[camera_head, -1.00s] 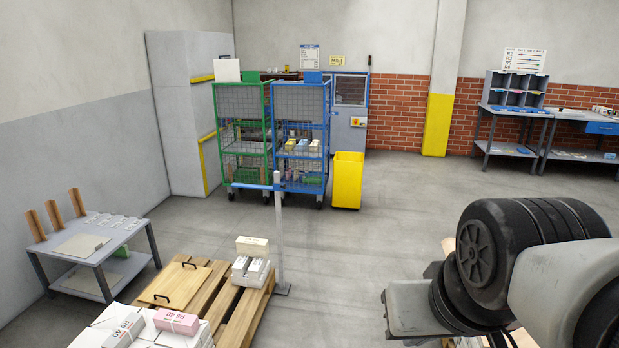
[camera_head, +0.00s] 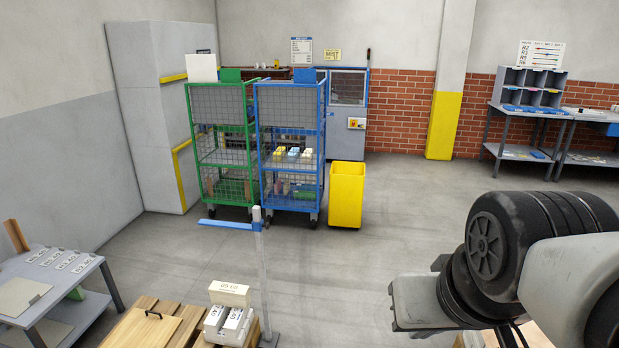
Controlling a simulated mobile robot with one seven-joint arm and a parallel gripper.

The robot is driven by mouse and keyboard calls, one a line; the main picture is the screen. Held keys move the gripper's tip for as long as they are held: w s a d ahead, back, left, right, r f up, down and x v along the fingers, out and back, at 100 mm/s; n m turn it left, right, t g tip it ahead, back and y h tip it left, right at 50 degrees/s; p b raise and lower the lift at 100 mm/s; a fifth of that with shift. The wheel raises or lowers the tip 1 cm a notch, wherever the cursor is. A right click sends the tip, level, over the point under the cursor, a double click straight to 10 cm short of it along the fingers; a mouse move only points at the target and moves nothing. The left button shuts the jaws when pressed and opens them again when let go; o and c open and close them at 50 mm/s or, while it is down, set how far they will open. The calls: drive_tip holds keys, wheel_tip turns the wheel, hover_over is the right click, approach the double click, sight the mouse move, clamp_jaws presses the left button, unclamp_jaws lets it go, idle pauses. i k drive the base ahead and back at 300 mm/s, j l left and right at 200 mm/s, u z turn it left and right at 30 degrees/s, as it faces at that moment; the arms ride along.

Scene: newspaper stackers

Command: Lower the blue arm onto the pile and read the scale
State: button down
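The blue arm (camera_head: 229,225) sticks out level to the left from near the top of a thin grey upright post (camera_head: 264,285). The post stands at the right side of the wooden pallet (camera_head: 160,306). No scale marks can be read on the post. White bundles (camera_head: 228,318) are piled on the pallet beside the post, with one lying across the top; the blue arm is above their level, apart from them.
A wooden board with a black handle (camera_head: 142,332) lies on the pallet. A grey table (camera_head: 78,273) stands at the left. Green (camera_head: 222,105) and blue (camera_head: 290,105) cage trolleys and a yellow bin (camera_head: 346,196) stand behind.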

sight(255, 226)
drive_tip(key=i, duration=1.65)
drive_tip(key=i+l+u, duration=0.1)
drive_tip(key=i+u, duration=0.25)
drive_tip(key=i, duration=0.2)
drive_tip(key=i+l+u, duration=0.35)
drive_tip(key=i, duration=0.2)
drive_tip(key=i+l+u, duration=0.35)
drive_tip(key=i, duration=0.15)
